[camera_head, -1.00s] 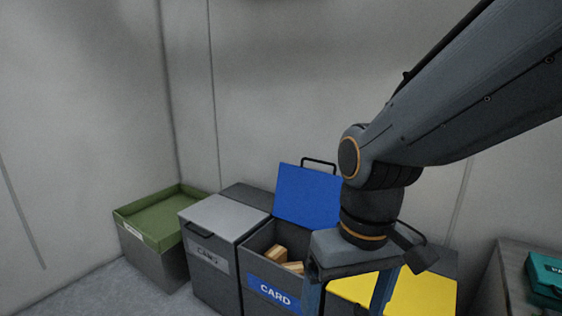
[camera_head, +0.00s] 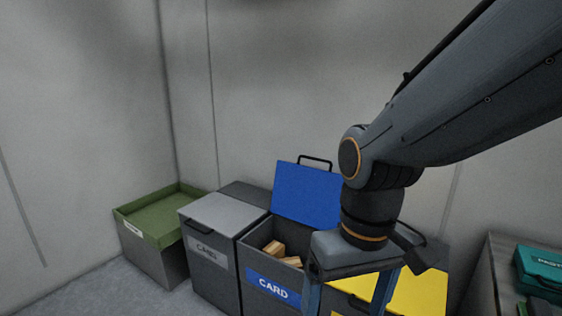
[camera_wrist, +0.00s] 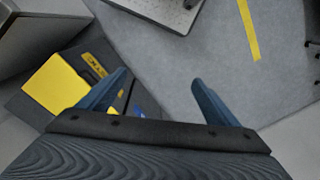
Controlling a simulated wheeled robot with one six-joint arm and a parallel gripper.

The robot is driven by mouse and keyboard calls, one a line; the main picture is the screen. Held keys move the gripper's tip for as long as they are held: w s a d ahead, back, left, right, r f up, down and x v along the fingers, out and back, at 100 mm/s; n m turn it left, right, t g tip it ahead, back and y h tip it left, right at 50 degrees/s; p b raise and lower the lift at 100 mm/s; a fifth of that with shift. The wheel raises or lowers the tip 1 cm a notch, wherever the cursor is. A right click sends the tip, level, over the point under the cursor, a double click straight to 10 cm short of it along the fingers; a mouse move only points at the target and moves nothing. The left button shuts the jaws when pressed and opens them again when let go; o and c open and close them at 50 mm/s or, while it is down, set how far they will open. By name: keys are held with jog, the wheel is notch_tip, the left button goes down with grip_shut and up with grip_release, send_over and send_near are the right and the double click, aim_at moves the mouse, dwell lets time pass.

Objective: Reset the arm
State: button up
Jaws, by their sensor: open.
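My gripper (camera_head: 348,296) hangs pointing down in front of the bins in the head view, its fingertips cut off by the lower edge. In the wrist view my gripper (camera_wrist: 160,100) shows its two blue fingers wide apart, with nothing between them but grey floor. The arm comes in from the upper right and bends down at the wrist.
A card bin (camera_head: 272,290) stands with its blue lid (camera_head: 306,195) up and wooden-looking blocks inside. A grey-lidded bin (camera_head: 222,211) and a green tray (camera_head: 160,222) are to its left. A yellow-lidded bin (camera_head: 418,297) is behind my gripper. A teal case (camera_head: 540,270) lies at right.

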jog(key=d+r+m+p, duration=0.3)
jog(key=d+r+p, duration=0.6)
jog(key=p, duration=0.9)
jog(key=shift+d+r+h, duration=0.2)
jog(key=shift+r+h, duration=0.1)
jog(key=shift+r, duration=0.35)
